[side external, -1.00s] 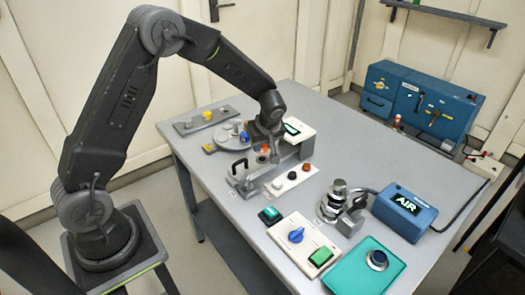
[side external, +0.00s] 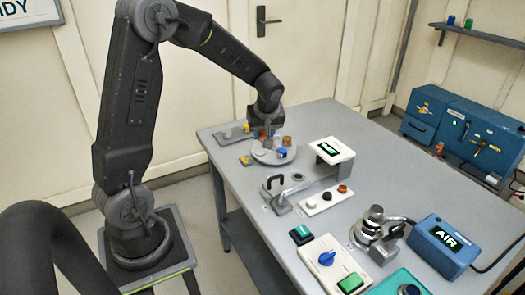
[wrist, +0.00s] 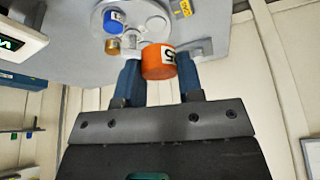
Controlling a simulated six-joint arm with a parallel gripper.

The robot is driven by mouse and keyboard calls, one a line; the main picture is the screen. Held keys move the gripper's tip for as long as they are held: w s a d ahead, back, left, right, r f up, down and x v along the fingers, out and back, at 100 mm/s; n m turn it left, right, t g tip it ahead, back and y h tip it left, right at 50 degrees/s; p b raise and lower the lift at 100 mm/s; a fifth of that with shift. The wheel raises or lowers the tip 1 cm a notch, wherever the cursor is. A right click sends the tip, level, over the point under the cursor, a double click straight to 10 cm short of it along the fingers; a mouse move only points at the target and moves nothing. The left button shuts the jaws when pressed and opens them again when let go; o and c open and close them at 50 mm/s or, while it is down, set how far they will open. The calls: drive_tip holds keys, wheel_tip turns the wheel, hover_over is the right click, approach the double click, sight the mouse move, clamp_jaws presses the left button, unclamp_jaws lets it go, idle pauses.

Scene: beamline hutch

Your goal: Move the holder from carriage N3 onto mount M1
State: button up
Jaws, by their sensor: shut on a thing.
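In the wrist view, my gripper (wrist: 160,82) has its two blue fingers shut on an orange cylindrical holder (wrist: 157,64) marked with what looks like a 5. In the side view, my gripper (side external: 265,127) points down at the far edge of a round grey plate (side external: 262,158). The plate carries a blue cylinder (side external: 282,152), which also shows in the wrist view (wrist: 114,20), along with a white one (wrist: 156,25) and a brass one (wrist: 112,46). I cannot read any N3 or M1 label, nor tell whether the held holder touches the plate.
A black-handled clamp (side external: 276,194) and rail stand nearer. A lit sign box (side external: 332,150) and a button box (side external: 325,200) stand to the right. The table's right rear is clear.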

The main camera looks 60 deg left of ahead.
hover_over(260, 150)
drive_tip(key=d, duration=0.1)
wheel_tip(260, 150, down, 4)
drive_tip(key=shift+s+d+f, duration=0.1)
drive_tip(key=shift+s+f, duration=0.05)
drive_tip(key=shift+f, duration=1.5)
drive_tip(key=shift+s+d+f, duration=0.1)
drive_tip(key=shift+s+f, duration=0.05)
drive_tip(key=shift+f, duration=1.5)
drive_tip(key=shift+f, duration=0.55)
drive_tip(key=o, duration=1)
drive_tip(key=shift+r, duration=0.1)
